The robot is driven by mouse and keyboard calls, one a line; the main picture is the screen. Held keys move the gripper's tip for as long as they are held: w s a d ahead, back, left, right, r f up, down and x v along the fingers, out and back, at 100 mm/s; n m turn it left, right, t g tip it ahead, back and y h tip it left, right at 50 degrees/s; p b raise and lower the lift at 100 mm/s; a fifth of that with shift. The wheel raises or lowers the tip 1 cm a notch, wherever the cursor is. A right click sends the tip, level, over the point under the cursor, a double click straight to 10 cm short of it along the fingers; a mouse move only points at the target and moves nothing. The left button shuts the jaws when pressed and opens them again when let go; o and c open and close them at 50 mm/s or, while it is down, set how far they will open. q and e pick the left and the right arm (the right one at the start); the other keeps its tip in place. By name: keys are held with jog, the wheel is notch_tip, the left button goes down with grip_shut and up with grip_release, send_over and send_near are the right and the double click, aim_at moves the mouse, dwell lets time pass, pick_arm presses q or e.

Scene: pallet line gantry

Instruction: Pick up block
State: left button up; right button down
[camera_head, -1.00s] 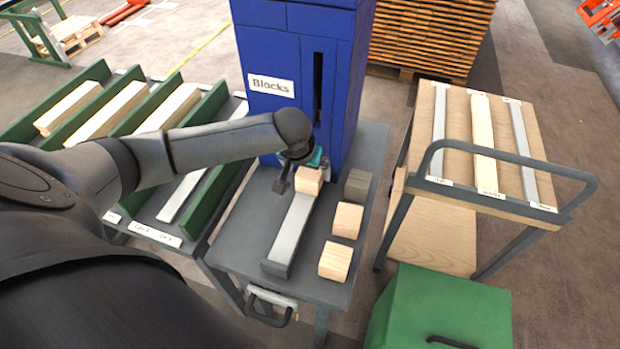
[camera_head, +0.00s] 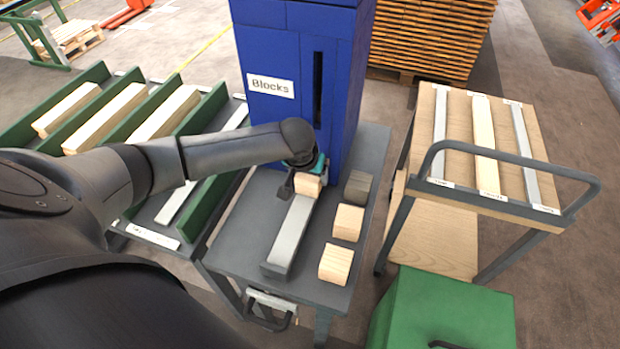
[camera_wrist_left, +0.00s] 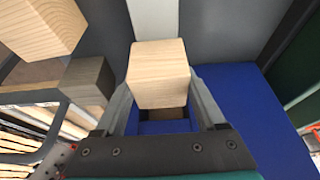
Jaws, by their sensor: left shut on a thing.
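A light wooden block (camera_head: 308,185) sits at the far end of a grey bar (camera_head: 290,235) on the dark grey table, in front of the blue "Blocks" tower. My left gripper (camera_head: 303,178) is at this block. In the left wrist view the block (camera_wrist_left: 158,74) lies between the two fingers of my left gripper (camera_wrist_left: 160,100), which are shut on it. Whether the block still touches the bar cannot be told. Two more light blocks (camera_head: 348,222) (camera_head: 336,263) and a grey-brown block (camera_head: 358,187) stand to the right of the bar. My right gripper is not in view.
The blue tower (camera_head: 290,80) rises right behind the gripper. A green-walled rack (camera_head: 205,125) with wooden beams stands at left. A cart (camera_head: 470,150) with a curved handle is at right. A green box (camera_head: 440,315) stands at front right.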

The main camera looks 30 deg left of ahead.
pick_arm(q)
jog(key=c, duration=0.6)
jog(key=shift+o, duration=0.2)
jog(key=shift+r, duration=0.15)
